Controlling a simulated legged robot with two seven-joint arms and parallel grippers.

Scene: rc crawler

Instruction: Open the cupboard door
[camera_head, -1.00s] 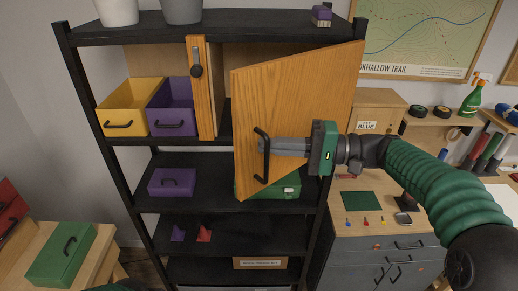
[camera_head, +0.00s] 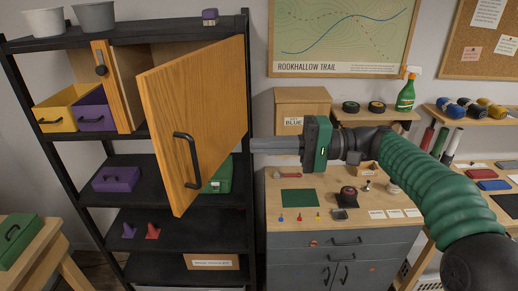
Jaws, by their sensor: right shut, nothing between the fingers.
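The wooden cupboard door (camera_head: 215,105) stands ajar in the black shelf, swung out with its free edge toward the lower left. Its black bar handle (camera_head: 188,160) is near that free edge. Part of the wooden cupboard interior (camera_head: 132,62) shows left of the door, beside a narrow wood panel with a dark latch (camera_head: 100,62). My right gripper (camera_head: 254,146) is shut and empty, pointing left at the door's right edge, away from the handle. Its fingertips end at that edge; I cannot tell if they touch or pass behind it. My left gripper is not in view.
Yellow (camera_head: 55,112) and purple (camera_head: 95,110) bins sit on the shelf left of the door. A green box (camera_head: 222,178) is partly hidden below the door. A workbench (camera_head: 300,215) with small items stands right, under my right arm. A spray bottle (camera_head: 406,95) stands behind.

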